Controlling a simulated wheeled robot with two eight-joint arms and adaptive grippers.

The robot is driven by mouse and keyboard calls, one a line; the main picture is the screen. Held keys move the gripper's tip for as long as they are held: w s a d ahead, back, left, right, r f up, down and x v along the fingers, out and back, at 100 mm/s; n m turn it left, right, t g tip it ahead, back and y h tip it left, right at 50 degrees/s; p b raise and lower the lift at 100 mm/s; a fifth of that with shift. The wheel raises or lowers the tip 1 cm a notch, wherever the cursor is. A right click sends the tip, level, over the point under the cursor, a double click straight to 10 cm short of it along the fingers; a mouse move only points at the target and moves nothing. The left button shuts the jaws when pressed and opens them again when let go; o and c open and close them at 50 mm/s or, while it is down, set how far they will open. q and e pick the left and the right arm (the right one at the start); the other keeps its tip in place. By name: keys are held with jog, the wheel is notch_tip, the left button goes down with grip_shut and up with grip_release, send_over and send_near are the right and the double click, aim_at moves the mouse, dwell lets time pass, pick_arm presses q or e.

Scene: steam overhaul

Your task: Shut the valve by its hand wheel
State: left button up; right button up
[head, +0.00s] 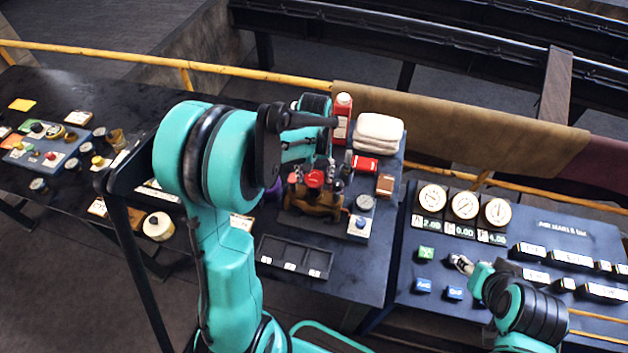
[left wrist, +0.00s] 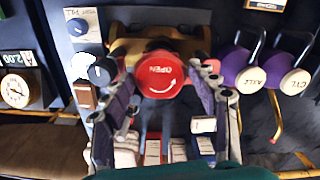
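The valve has a red hand wheel (head: 315,179) on top of a brass-brown body (head: 312,203), on the dark bench in the head view. In the left wrist view the wheel (left wrist: 160,75) faces me and reads "OPEN". My left gripper (head: 314,172) is over the wheel with one finger on each side. In the left wrist view its fingers (left wrist: 160,92) stand apart, with the wheel between their tips; small gaps seem to show, but contact is hard to judge.
A small gauge (head: 365,202) and blue knob (head: 360,222) sit right of the valve. A red bottle (head: 342,112), folded white towels (head: 378,132) and a red box (head: 364,164) stand behind it. A black tray (head: 294,257) lies in front. A gauge panel (head: 535,222) is at right.

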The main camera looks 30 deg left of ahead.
pick_arm(q)
jog(key=c, duration=0.6)
jog(key=m+b, duration=0.1)
jog(key=m, duration=0.2)
jog(key=shift+f+m, duration=0.1)
jog(key=shift+m, duration=1.2)
jog(key=m+b, duration=0.1)
jog(key=m, duration=0.3)
jog(key=shift+m, duration=0.8)
